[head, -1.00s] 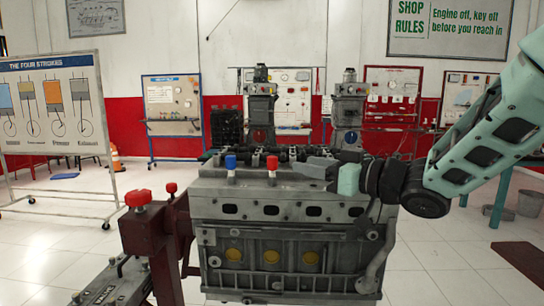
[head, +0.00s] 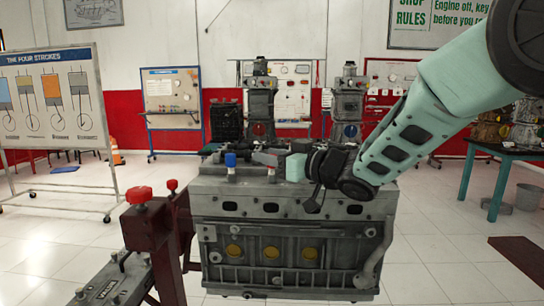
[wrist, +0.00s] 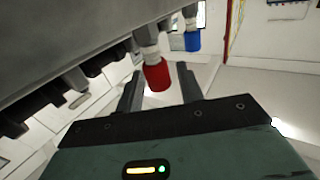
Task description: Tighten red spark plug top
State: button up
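The red spark plug top (wrist: 157,76) shows in the wrist view at the end of a pale stem. In the picture it lies between the two fingers of my gripper (wrist: 159,84), with a gap on each side.
The grey engine block (head: 290,235) sits beside a dark red stand with red knobs (head: 138,195). Dark valve parts run along the engine's top, close to my gripper. A teal table (head: 500,150) stands at the right.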

grip_shut()
